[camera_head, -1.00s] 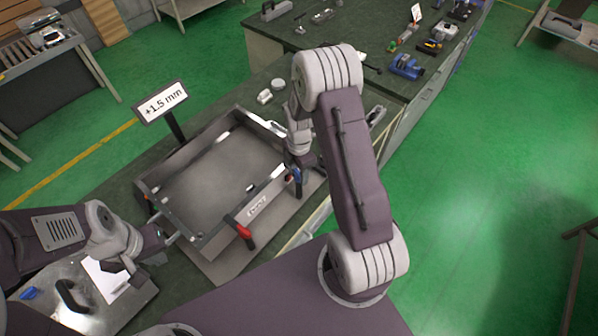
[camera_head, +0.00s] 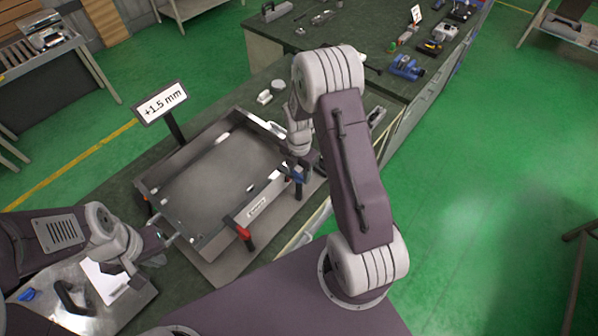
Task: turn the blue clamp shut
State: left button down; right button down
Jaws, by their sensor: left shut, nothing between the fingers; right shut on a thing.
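The blue clamp (camera_head: 298,178) sits at the right end of the metal tray's front wall, and only part of its blue handle shows. My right gripper (camera_head: 294,170) reaches down to it and is shut on the blue handle; the fingertips are small and partly hidden by my wrist. A red-handled clamp (camera_head: 242,231) stands farther left on the same wall. The metal tray (camera_head: 221,228) lies on the bench. My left gripper (camera_head: 169,240) is shut and empty beside the tray's left front corner.
A sign reading "+1.5 mm" (camera_head: 160,103) stands behind the tray. A metal plate with a black handle (camera_head: 72,297) lies at lower left. Small white parts (camera_head: 265,97) lie behind the tray. A dark bench (camera_head: 345,45) with tools is at the back.

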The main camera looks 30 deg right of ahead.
aim_at(299, 175)
jog(key=shift+w+r, duration=0.1)
jog(key=shift+w, duration=0.05)
jog(key=c, duration=0.7)
grip_release()
notch_tip(299, 175, up, 9)
jog(key=shift+b, duration=1.1)
